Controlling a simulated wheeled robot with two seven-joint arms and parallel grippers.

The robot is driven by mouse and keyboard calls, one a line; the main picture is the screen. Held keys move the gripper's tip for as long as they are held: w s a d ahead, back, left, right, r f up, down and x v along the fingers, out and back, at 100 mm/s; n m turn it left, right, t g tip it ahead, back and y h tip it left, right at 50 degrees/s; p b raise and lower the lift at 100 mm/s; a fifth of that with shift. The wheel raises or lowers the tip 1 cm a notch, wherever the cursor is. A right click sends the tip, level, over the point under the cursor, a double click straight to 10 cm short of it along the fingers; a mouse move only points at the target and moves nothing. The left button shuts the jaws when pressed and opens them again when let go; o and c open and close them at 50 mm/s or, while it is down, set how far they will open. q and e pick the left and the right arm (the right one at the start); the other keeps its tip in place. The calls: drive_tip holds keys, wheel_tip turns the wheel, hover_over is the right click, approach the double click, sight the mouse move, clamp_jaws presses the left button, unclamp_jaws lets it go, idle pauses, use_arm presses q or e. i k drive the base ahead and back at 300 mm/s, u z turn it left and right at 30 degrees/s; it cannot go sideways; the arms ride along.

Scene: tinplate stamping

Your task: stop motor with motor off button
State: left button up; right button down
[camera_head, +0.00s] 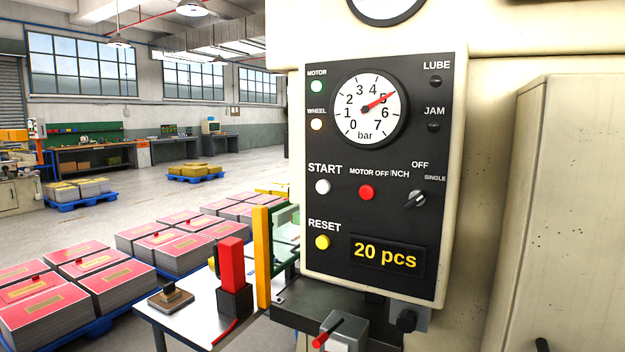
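The black control panel (340,210) is on the cream machine, facing me. The red motor off button (367,193) sits in its middle under the label MOTOR OFF. The white START button (322,187) is to the left of the red button, and the yellow RESET button (322,242) is lower left. A selector knob (416,199) is on the right. Neither of my grippers is in view.
The pressure gauge (370,110) reads about 5 bar, and a display (386,256) reads 20 pcs. A small table (200,305) with a red block (230,265) and a stamp (170,297) stands lower left. The space directly before the panel is clear.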

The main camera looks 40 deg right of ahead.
sight(367, 191)
drive_tip(key=i, duration=2.35)
drive_tip(key=u, duration=0.2)
